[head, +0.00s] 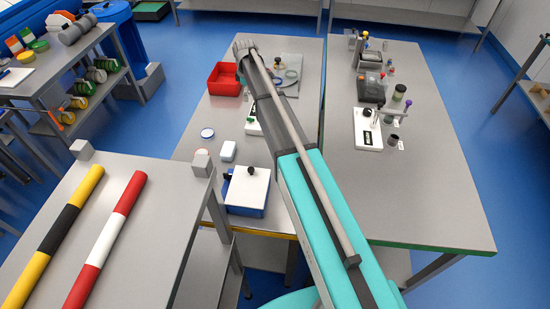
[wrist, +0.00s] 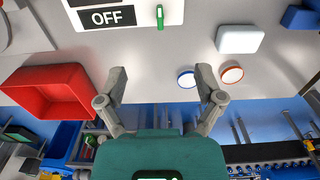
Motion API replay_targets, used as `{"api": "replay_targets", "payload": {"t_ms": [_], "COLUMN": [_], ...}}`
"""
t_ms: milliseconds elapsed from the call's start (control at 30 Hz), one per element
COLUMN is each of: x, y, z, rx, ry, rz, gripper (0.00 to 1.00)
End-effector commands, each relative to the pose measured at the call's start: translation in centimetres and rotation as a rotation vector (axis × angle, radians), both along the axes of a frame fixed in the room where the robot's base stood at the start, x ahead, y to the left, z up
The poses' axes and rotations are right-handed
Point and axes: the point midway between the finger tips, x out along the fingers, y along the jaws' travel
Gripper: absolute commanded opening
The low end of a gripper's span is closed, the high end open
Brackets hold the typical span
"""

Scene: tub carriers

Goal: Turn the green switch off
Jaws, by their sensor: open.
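The green switch (wrist: 160,17) is a small upright green lever on a white panel (wrist: 130,17). In the wrist view it is at the top edge, right of a black label reading OFF. The panel's upper part is cut off, so I cannot tell the switch's setting. My gripper (wrist: 160,84) is open and empty, its fingers below the switch in the picture and apart from it. In the head view my gripper (head: 244,47) is at the far part of the middle table. A white panel (head: 252,128) there is mostly hidden behind my arm; its switch does not show.
A red bin (wrist: 52,88) lies left of my gripper in the wrist view. A white block (wrist: 240,39), a blue-rimmed disc (wrist: 187,79) and an orange-rimmed disc (wrist: 231,74) lie right. A blue box (head: 244,207) stands nearer; another white panel (head: 367,138) is on the right table.

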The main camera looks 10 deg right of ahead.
Motion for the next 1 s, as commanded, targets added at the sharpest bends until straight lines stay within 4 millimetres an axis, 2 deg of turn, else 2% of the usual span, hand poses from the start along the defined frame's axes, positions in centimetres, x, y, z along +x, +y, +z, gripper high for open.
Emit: {"api": "replay_targets", "payload": {"t_ms": [67, 133, 1000], "x": [0.0, -1.0, -11.6], "y": [0.0, -0.1, -1.7], "z": [0.9, 0.1, -3.5], "rx": [0.0, 0.0, 0.0], "ry": [0.0, 0.0, 0.0], "rz": [0.0, -0.02, -0.361], "gripper": [0.86, 0.86, 0.86]}}
